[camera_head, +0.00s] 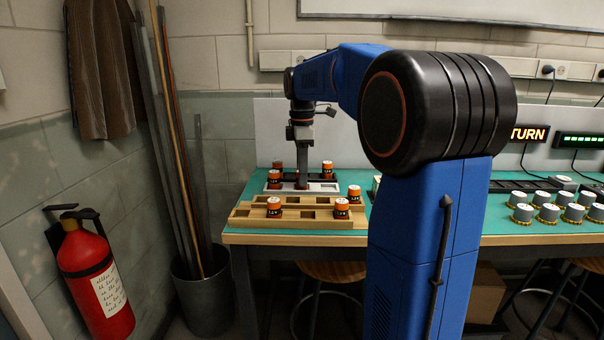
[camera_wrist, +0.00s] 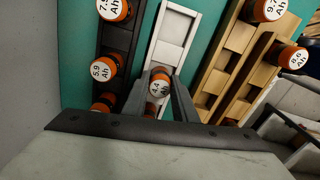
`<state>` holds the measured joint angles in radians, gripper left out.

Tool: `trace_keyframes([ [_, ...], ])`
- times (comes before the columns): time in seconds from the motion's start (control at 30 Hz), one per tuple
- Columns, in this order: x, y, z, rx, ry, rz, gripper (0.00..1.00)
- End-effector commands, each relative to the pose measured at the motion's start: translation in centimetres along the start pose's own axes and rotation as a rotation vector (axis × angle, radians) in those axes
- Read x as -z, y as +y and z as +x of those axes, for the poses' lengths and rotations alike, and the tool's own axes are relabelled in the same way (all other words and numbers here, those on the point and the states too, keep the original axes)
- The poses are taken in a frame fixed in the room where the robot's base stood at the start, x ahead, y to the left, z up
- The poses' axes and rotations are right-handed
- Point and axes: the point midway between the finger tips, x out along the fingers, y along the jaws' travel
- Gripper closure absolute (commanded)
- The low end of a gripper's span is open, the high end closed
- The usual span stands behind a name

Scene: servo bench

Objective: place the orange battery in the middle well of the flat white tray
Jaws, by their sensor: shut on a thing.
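My gripper (camera_head: 302,184) points straight down over the middle of the flat white tray (camera_head: 329,187). It is shut on an orange battery with a white top marked 4.4 Ah (camera_wrist: 160,82), which shows between its fingers in the wrist view. In the head view the fingers mostly hide this battery. It is at the tray's middle well; I cannot tell whether it rests on the well floor. Another orange battery (camera_head: 273,179) stands in the tray's left well; it is partly hidden in the wrist view (camera_wrist: 151,108). The right well looks empty.
Behind stands a black tray (camera_wrist: 110,45) with several orange batteries, close to my gripper. In front are wooden racks (camera_head: 306,214) with orange batteries (camera_head: 342,208) at their ends. A lit sign (camera_head: 529,134) and several silver-topped knobs (camera_head: 547,199) are at the right.

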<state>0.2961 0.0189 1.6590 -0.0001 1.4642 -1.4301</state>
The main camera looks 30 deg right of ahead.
Motion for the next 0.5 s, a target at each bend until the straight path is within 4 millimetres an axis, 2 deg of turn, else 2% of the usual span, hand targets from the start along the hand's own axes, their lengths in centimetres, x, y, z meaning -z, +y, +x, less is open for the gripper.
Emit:
trace_keyframes([
  [0.3, 0.0, 0.01, 0.18, 0.0, 0.0, 0.0, 1.0],
  [0.33, 0.0, 0.01, 0.21, 0.0, 0.0, 0.0, 0.73],
  [0.4, 0.0, 0.02, 0.18, -0.001, 0.0, 0.0, 0.56],
  [0.5, 0.0, 0.02, 0.19, -0.001, 0.0, 0.0, 0.56],
])
